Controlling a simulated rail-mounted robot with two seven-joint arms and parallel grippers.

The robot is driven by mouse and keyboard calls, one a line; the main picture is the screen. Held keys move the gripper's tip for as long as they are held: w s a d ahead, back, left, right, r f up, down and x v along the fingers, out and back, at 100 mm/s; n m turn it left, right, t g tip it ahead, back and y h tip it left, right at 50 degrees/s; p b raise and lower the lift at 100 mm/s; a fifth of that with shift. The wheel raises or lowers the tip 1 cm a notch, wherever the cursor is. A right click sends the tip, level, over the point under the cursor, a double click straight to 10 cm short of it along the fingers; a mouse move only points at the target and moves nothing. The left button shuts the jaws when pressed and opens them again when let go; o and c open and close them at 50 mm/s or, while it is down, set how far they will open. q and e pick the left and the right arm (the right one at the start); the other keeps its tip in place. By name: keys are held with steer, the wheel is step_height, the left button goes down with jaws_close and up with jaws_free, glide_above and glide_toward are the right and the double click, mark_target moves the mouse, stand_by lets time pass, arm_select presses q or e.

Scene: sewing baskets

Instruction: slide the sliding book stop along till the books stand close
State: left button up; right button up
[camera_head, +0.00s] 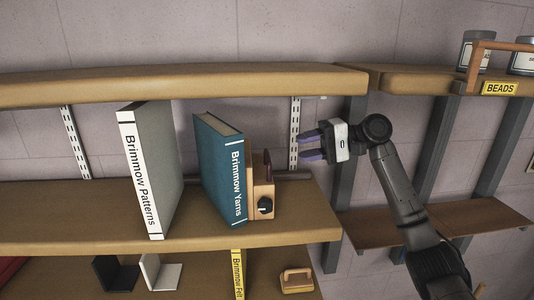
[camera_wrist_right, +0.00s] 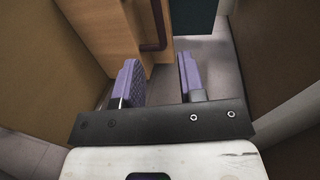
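The wooden sliding book stop (camera_head: 263,192) with a black knob stands on the middle shelf at the right side of the teal Brimmow Yarns book (camera_head: 222,170). The grey-and-white Brimmow Patterns book (camera_head: 150,170) stands further left, with a wide gap between the two books. My right gripper (camera_head: 303,147) is open and empty, to the right of the stop and apart from it. In the right wrist view, its purple fingers (camera_wrist_right: 157,65) are parted, with the stop's wooden body (camera_wrist_right: 108,32) and dark upright handle (camera_wrist_right: 157,25) beyond them. My left gripper is out of view.
The upper shelf (camera_head: 190,86) runs above the books. Below are a black bookend (camera_head: 115,275), a white bookend (camera_head: 160,272), a Brimmow Felt book (camera_head: 238,272) and a small wooden-handled item (camera_head: 296,281). A grey upright (camera_head: 345,165) stands behind my right gripper.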

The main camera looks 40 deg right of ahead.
mark_target(267, 153)
steer(key=p+x, duration=0.2)
steer(key=x, duration=0.7)
steer(key=shift+w+a, duration=0.25)
steer(key=shift+c, duration=0.2)
steer(key=c, duration=0.6)
jaws_close()
